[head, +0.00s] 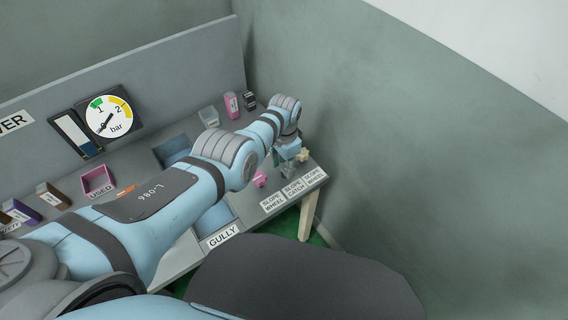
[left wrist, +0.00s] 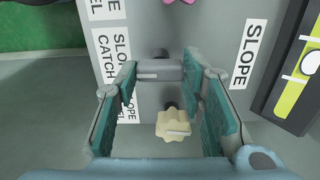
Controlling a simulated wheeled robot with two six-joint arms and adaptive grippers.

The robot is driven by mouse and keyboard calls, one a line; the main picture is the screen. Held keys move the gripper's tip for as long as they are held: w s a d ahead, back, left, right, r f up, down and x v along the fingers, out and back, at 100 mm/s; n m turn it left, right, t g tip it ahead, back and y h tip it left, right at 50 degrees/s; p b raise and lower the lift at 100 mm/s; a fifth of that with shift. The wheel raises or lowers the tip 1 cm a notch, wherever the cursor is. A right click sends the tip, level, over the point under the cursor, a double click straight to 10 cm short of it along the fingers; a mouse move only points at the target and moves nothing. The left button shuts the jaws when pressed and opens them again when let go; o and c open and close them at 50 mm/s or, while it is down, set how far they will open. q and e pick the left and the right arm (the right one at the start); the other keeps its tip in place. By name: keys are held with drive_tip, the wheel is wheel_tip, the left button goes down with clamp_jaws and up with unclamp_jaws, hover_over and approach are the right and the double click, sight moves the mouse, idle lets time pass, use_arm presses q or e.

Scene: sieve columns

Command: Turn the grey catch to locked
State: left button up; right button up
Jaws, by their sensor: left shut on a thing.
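The grey catch (left wrist: 158,67) is a short bar with a pale line on it. In the left wrist view it lies crosswise between the fingertips of my left gripper (left wrist: 160,73), which is shut on it. In the head view my left gripper (head: 287,160) is at the right end of the console, above the SLOPE CATCH label (head: 294,187), and largely hides the catch. My right gripper is not in view.
A cream wheel (left wrist: 173,126) lies close beside the catch, between the finger bases in the picture. A pink wheel (head: 260,180) stands on the other side. A gauge (head: 107,116) is on the back panel. A wall (head: 400,130) rises beyond the console's right end.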

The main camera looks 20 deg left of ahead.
sight(284, 167)
use_arm(q)
drive_tip(key=o, duration=1.1)
drive_tip(key=shift+o, duration=0.2)
drive_tip(key=shift+r, duration=0.1)
wheel_tip(284, 167, up, 12)
drive_tip(key=shift+w, duration=0.1)
